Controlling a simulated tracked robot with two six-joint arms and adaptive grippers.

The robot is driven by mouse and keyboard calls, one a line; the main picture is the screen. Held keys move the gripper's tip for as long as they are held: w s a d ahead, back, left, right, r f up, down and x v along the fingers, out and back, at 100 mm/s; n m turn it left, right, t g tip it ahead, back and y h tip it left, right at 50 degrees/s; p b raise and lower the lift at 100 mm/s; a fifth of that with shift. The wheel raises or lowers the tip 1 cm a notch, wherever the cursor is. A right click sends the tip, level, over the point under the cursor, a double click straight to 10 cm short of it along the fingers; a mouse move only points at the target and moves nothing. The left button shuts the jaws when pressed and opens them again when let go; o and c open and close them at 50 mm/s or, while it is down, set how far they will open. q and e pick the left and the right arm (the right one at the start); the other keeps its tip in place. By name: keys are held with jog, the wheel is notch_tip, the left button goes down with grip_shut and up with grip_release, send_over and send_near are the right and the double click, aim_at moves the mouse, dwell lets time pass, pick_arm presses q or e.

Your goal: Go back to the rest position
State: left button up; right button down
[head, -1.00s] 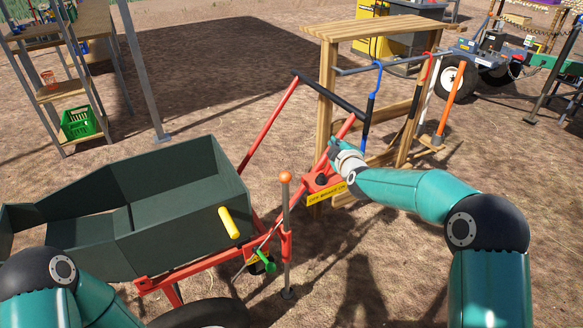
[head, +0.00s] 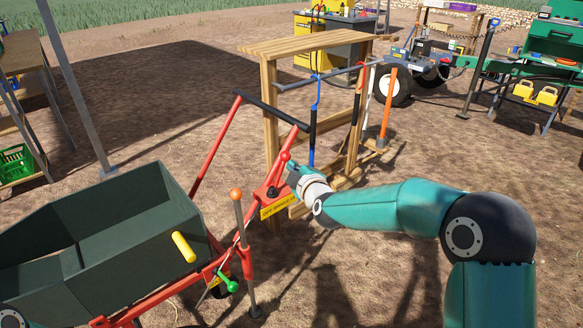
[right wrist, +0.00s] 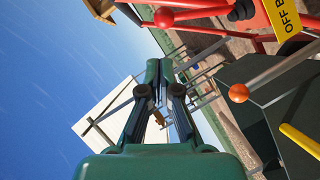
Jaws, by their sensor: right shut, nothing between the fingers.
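My right gripper (head: 293,170) is in the middle of the head view, by the red lever with a red ball knob (head: 285,156) on the red machine frame (head: 275,194). In the right wrist view my right gripper (right wrist: 156,72) has its fingers together with nothing between them. The red knob (right wrist: 164,17) shows apart from the fingertips there. The right arm reaches forward and left from its elbow. My left gripper is out of view; only a bit of my left arm shows at the bottom left corner.
A dark green hopper (head: 110,245) with a yellow handle (head: 184,247) is at the lower left. An orange-knobbed post (head: 240,215) stands beside it. A wooden rack (head: 270,110) with hanging tools is behind the gripper.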

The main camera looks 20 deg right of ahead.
jog(key=shift+a, duration=0.1)
jog(key=s+f+m+g, duration=0.1)
jog(key=s+f+g, duration=0.35)
jog(key=f, duration=0.85)
jog(key=s+f+m+g, duration=0.1)
jog(key=s+f+g, duration=0.1)
jog(key=s+f, duration=0.9)
jog(key=s+a+f+m+g+y, duration=0.1)
jog(key=s+a+f+m+g, duration=0.2)
jog(key=s, duration=0.6)
jog(key=s+a+f+m+g+y, duration=0.1)
jog(key=s+f+m+g, duration=0.2)
jog(key=s+f+m, duration=0.4)
jog(key=s+a+f+m+g+y, duration=0.1)
jog(key=s+a+f+m+g, duration=0.15)
jog(key=s, duration=0.75)
notch_tip(320, 180, up, 12)
jog(key=p, duration=1.2)
jog(key=shift+w+f, duration=0.2)
